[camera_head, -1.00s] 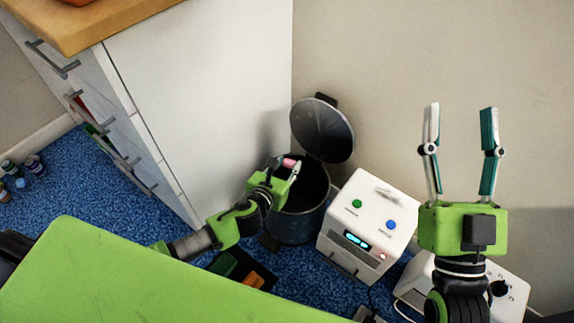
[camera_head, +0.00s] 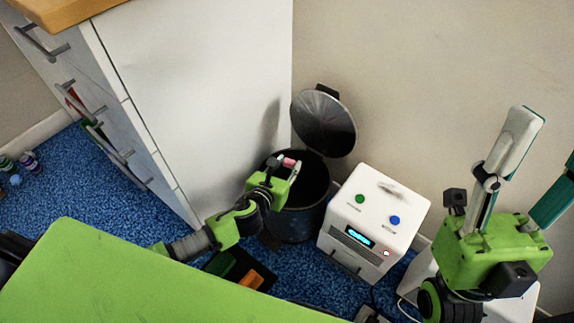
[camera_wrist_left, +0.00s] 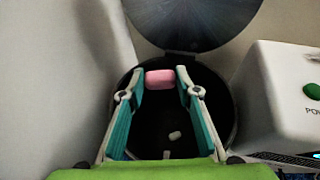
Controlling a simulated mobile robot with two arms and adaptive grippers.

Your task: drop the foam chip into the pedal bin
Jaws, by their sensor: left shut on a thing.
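The pink foam chip (camera_wrist_left: 160,79) is pinched between the fingertips of my left gripper (camera_wrist_left: 161,77). In the head view the chip (camera_head: 289,162) shows as a small pink spot at the tips of my left gripper (camera_head: 287,164). The dark pedal bin (camera_head: 293,224) stands with its round lid (camera_head: 322,122) tipped up. My left gripper is over the bin's open mouth, and the wrist view shows the dark inside below the chip. My right gripper (camera_head: 548,140) is raised at the right with its fingers apart and empty.
Small pale pieces (camera_wrist_left: 175,135) lie inside the bin. A white box with buttons (camera_head: 373,222) stands close to the right of the bin. A white cabinet (camera_head: 200,100) is close on the left. Blue carpet (camera_head: 85,190) is open at the left.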

